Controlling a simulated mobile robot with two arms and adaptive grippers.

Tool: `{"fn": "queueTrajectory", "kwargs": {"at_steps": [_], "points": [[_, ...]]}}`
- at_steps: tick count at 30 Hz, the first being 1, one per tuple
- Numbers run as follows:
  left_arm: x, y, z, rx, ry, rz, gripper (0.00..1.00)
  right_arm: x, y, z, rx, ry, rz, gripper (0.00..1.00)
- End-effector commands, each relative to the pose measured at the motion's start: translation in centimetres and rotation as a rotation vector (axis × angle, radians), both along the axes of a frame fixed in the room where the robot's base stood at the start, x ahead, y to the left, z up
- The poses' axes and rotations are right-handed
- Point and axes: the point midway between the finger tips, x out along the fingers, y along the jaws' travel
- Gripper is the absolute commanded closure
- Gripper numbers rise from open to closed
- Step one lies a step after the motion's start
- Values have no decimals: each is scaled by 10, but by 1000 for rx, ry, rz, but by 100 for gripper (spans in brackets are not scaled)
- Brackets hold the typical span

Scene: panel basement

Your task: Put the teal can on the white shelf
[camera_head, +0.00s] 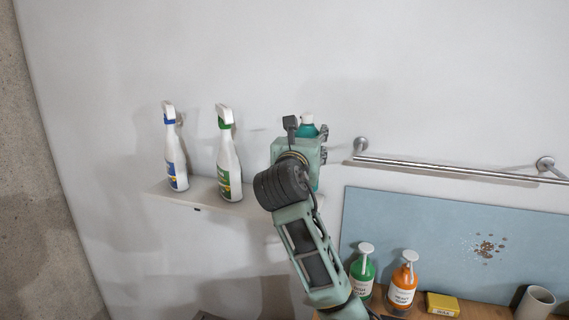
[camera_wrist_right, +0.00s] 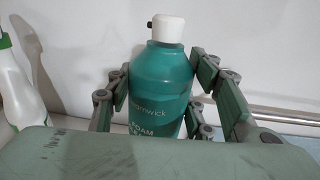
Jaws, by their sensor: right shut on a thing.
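The teal can (camera_wrist_right: 160,85) has a white cap and stands upright between the fingers of my right gripper (camera_wrist_right: 160,100), which is shut on it. In the head view only the can's top (camera_head: 308,129) and part of its side show behind my gripper (camera_head: 308,140). The white shelf (camera_head: 207,196) is on the wall at the left of my gripper. The can is at the shelf's right end; my wrist hides whether its base touches the shelf. My left gripper is not in view.
Two white spray bottles, one blue-trimmed (camera_head: 174,150) and one green-trimmed (camera_head: 228,155), stand on the shelf. A metal rail (camera_head: 450,167) is on the wall to the right. Below it are green (camera_head: 362,274) and orange (camera_head: 403,285) pump bottles, a yellow box (camera_head: 442,304) and a cup (camera_head: 536,303).

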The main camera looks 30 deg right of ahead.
Motion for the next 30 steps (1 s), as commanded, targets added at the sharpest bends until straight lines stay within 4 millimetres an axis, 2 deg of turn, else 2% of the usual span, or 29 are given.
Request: {"fn": "queueTrajectory", "kwargs": {"at_steps": [4, 10, 14, 21, 30], "points": [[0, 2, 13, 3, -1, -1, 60, 32, -3, -16, -1, 2, 1, 94], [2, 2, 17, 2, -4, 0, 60, 54, -6, -30, -2, -4, 0, 94], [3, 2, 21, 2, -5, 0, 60, 57, -6, -38, -1, -3, 1, 94], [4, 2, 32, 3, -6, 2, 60, 57, -6, -69, -2, -2, 2, 94], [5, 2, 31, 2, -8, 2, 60, 57, -6, -73, -3, -6, 2, 94]]}}
